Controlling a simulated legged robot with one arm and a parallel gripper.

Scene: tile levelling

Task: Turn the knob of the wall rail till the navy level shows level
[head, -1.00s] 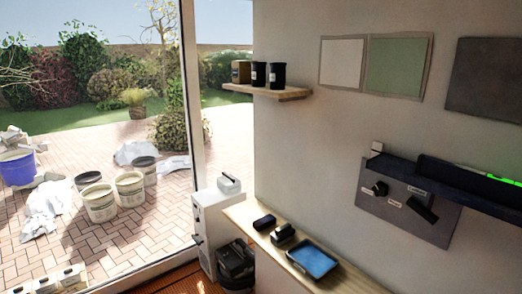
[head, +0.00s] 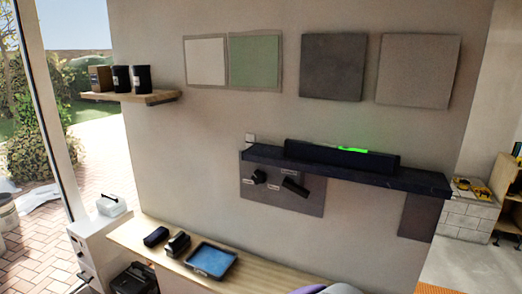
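The wall rail (head: 420,182) is a long dark navy ledge on the wall, right of centre. The navy level (head: 330,152), a long dark bar, lies on it with a bright green strip (head: 353,150) on its top. A bubble is too small to make out. Below the rail's left part, a grey panel (head: 305,203) carries a round black knob-like part (head: 258,177) and a black angled handle (head: 295,187), with small white labels. I cannot tell which of them is the rail's knob. My gripper is not in view.
A wooden counter (head: 140,236) below holds a blue tray (head: 211,260) and dark blocks. A small shelf (head: 135,97) with dark canisters is at upper left. Sample panels (head: 333,66) hang above the rail. A white block stack (head: 468,212) stands far right.

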